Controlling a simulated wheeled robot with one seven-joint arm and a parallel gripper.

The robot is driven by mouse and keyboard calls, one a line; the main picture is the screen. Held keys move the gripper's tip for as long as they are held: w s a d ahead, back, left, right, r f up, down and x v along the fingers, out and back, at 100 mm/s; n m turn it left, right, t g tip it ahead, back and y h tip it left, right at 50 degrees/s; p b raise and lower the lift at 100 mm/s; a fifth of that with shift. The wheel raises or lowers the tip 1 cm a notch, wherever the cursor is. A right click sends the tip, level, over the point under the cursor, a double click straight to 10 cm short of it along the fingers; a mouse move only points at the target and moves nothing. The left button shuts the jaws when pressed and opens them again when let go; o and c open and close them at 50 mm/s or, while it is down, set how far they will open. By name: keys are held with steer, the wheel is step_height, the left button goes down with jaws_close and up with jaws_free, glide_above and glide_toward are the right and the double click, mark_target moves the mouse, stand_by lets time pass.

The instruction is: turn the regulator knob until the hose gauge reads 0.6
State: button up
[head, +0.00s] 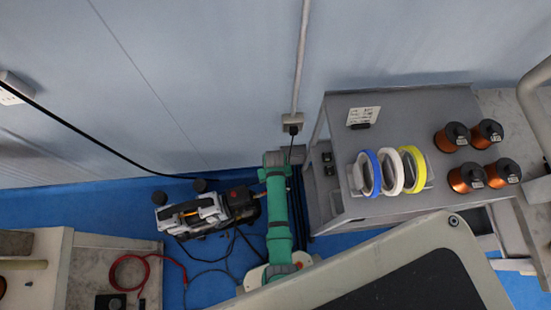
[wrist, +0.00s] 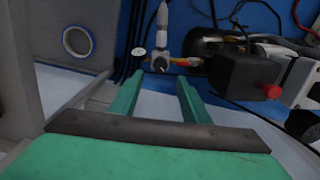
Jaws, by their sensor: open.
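In the wrist view my gripper (wrist: 158,79) is open, its two green fingers apart and nothing between them. Just beyond the fingertips is a grey fitting with a round knob-like end (wrist: 160,63), which looks like the regulator knob. A small white round gauge (wrist: 138,51) sits at its left; its reading is too small to tell. Yellow and red fittings run right from the grey fitting. I cannot tell whether the fingers touch any of it. In the head view my green arm shows, but the gripper and the regulator cannot be made out.
A compressor (head: 205,215) with a dark box and a red knob (wrist: 268,91) stands right of the fingers in the wrist view. A grey stand (head: 408,112) with colored rings and copper spools is at the right. A bench (head: 85,262) with a red hose (head: 118,270) is at lower left.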

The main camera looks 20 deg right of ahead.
step_height(320, 180, down, 9)
steer(key=shift+r, duration=0.2)
stand_by(0.3)
steer(key=c, duration=1.1)
